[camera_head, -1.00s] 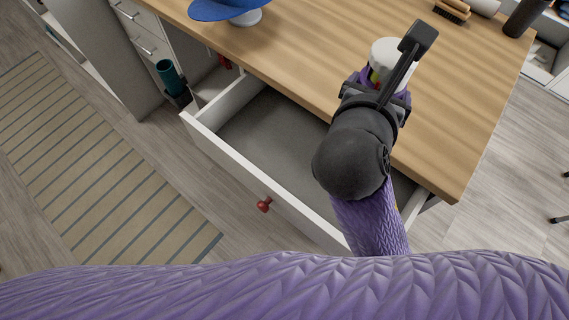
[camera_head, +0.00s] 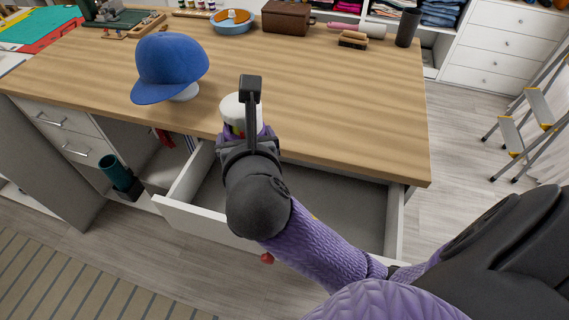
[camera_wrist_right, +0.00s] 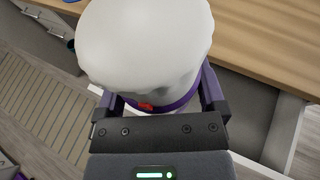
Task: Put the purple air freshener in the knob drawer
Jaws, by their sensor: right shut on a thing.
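The air freshener (camera_head: 236,108) shows a white rounded cap above a purple band. It fills the top of the right wrist view (camera_wrist_right: 145,45), with a bit of red on its purple band. My right gripper (camera_head: 242,132) is shut on it and holds it upright near the table's front edge, above the open drawer. The knob drawer (camera_head: 330,205) is pulled out; its grey floor looks empty where visible. Its red knob (camera_head: 267,258) shows on the front, below my arm, which hides the middle of the drawer. My left gripper is not in view.
A blue cap (camera_head: 170,68) on a white stand sits on the wooden tabletop (camera_head: 330,100). A brown box (camera_head: 287,18), a blue pan (camera_head: 233,22) and a brush (camera_head: 353,40) stand at the back. A teal cup (camera_head: 113,172) is left of the drawer. A stepladder stands far right.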

